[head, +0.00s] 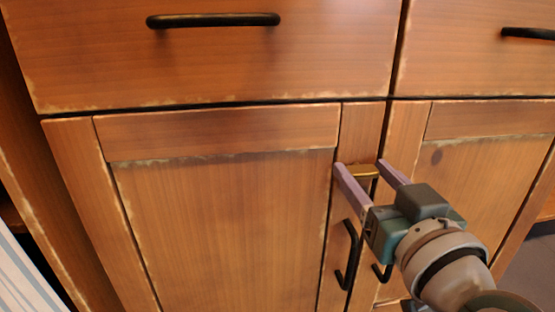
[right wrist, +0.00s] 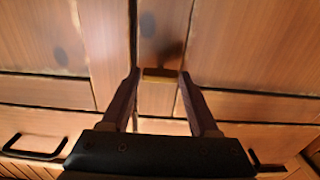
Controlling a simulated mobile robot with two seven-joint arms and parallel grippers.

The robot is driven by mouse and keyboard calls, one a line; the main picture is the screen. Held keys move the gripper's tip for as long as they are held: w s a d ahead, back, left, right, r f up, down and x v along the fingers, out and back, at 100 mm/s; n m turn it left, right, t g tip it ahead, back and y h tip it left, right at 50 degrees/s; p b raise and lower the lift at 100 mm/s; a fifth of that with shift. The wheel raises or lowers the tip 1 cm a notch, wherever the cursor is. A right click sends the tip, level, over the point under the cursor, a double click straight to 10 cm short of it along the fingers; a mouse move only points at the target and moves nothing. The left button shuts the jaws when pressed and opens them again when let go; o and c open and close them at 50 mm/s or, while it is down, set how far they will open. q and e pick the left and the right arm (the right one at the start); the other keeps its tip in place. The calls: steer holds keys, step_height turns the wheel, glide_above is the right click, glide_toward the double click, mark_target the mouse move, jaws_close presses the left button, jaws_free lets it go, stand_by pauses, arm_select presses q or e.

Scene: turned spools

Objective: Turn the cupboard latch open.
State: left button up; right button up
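The latch is a small brass-coloured bar (head: 362,172) lying about level near the top of the seam between the two cupboard doors. It also shows as a short gold bar (right wrist: 160,74) in the right wrist view. My right gripper (head: 361,166) is open, with one finger on each side of the latch. In the right wrist view its fingertips (right wrist: 159,73) flank the bar with gaps visible on both sides. I cannot tell whether the tips touch the door face. My left gripper is in neither view.
The left door (head: 225,225) and right door (head: 490,180) look shut. Black door handles (head: 347,258) hang below the latch, close to my right gripper. Drawers with black handles (head: 213,20) run above. A pale striped thing (head: 25,280) stands at the lower left.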

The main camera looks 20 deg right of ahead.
jaws_close()
stand_by(0.4)
steer(key=shift+r+m+p, duration=0.1)
steer(key=shift+m+p, duration=0.4)
steer(key=shift+m, duration=0.2)
steer(key=shift+m+p, duration=0.7)
steer(key=shift+m, duration=0.4)
steer(key=m+p, duration=0.1)
steer(key=m, duration=0.3)
steer(key=shift+d+m, duration=0.1)
steer(key=shift+m, duration=0.2)
steer(key=m, duration=0.2)
steer(key=m+p, duration=0.1)
steer(key=m, duration=0.1)
steer(key=shift+f+m, duration=0.2)
steer(key=shift+m, duration=0.1)
steer(key=m, duration=0.4)
steer(key=shift+s+f+m, duration=0.1)
steer(key=shift+m, duration=0.6)
